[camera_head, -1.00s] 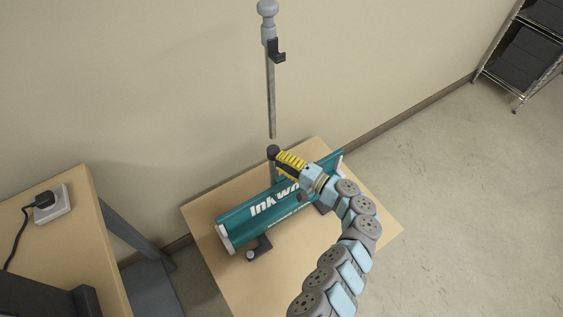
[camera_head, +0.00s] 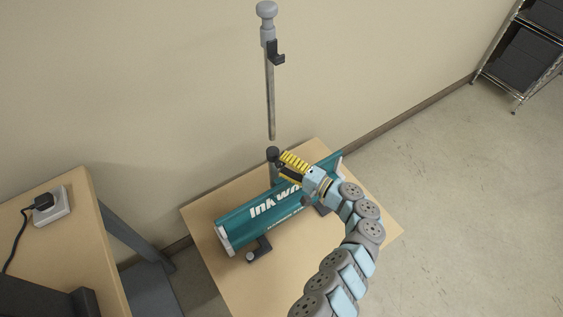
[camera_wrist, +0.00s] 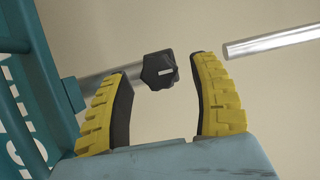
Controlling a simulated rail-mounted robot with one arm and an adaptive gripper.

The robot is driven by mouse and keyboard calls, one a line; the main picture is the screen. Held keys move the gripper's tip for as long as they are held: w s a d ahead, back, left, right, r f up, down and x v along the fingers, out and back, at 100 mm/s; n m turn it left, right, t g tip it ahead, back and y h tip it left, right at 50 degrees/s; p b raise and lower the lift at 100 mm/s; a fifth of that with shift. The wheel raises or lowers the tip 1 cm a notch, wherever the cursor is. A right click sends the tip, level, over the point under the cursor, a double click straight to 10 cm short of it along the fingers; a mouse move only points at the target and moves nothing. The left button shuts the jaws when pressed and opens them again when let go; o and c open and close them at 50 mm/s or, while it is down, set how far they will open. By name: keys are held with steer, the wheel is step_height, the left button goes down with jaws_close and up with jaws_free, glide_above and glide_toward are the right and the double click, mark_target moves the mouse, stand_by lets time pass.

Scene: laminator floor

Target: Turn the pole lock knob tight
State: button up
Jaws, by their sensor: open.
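The black lobed knob (camera_wrist: 159,70) sits at the end of a short grey tube (camera_wrist: 98,84) in the wrist view. It carries a small pale mark on its face. In the head view the dark knob (camera_head: 272,152) tops the short post behind the teal laminator (camera_head: 240,217). My gripper (camera_head: 281,166) has yellow ribbed fingers with dark pads and is open. In the wrist view its fingers flank the knob with gaps on both sides; whether the knob lies between the pads in depth I cannot tell.
A metal pole (camera_head: 270,95) with a grey cap and black hook ends above the knob, by the wall. The laminator stands on a small wooden table (camera_head: 200,213). Another table (camera_head: 85,220) with a plugged socket is left. A wire shelf (camera_head: 515,60) stands right.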

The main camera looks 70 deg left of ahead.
steer(key=v, duration=1)
steer(key=shift+d, duration=0.35)
steer(key=shift+w, duration=0.15)
